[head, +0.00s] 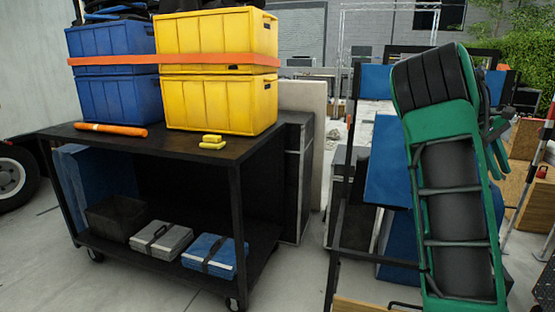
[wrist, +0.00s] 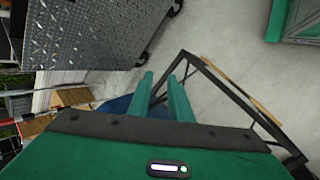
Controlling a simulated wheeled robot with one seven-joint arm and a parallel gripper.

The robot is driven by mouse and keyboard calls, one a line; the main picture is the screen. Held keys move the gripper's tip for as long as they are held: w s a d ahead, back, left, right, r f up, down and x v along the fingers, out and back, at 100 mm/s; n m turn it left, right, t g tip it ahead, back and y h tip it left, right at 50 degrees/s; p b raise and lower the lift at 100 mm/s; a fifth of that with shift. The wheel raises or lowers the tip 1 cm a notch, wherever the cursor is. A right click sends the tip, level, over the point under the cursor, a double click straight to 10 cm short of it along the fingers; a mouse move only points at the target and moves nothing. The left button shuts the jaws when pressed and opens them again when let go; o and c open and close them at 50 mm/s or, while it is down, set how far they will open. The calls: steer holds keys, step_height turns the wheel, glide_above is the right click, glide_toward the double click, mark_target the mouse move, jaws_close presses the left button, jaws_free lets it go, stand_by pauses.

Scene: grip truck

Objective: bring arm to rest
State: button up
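My green and black arm rises on the right of the head view, folded, with its upper end tilted left. My gripper shows in the wrist view (wrist: 160,77) as two green fingers with a gap between them. Nothing is seen held between them.
A black cart (head: 155,143) at left carries blue crates (head: 118,98), yellow crates (head: 218,103), an orange roll (head: 110,129) and small yellow blocks (head: 212,141). A black frame (wrist: 240,98) stands close to the fingers.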

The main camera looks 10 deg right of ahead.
steer(key=s+a+f+m+t+y, duration=0.1)
steer(key=s+a+f, duration=0.4)
steer(key=a, duration=0.7)
steer(key=s+a+f+m+t+y, duration=0.1)
steer(key=s+a+f, duration=0.4)
steer(key=s+a, duration=0.5)
steer(key=s+a+f+m+t+y, duration=0.1)
steer(key=s+a+f+m+y, duration=0.2)
steer(key=s+a, duration=0.5)
steer(key=a+f+y, duration=0.1)
steer(key=a+f, duration=0.1)
steer(key=a, duration=0.5)
steer(key=shift+s+a, duration=0.2)
steer(key=shift+a, duration=0.05)
steer(key=shift+w+f, duration=0.25)
steer(key=shift+w, duration=0.35)
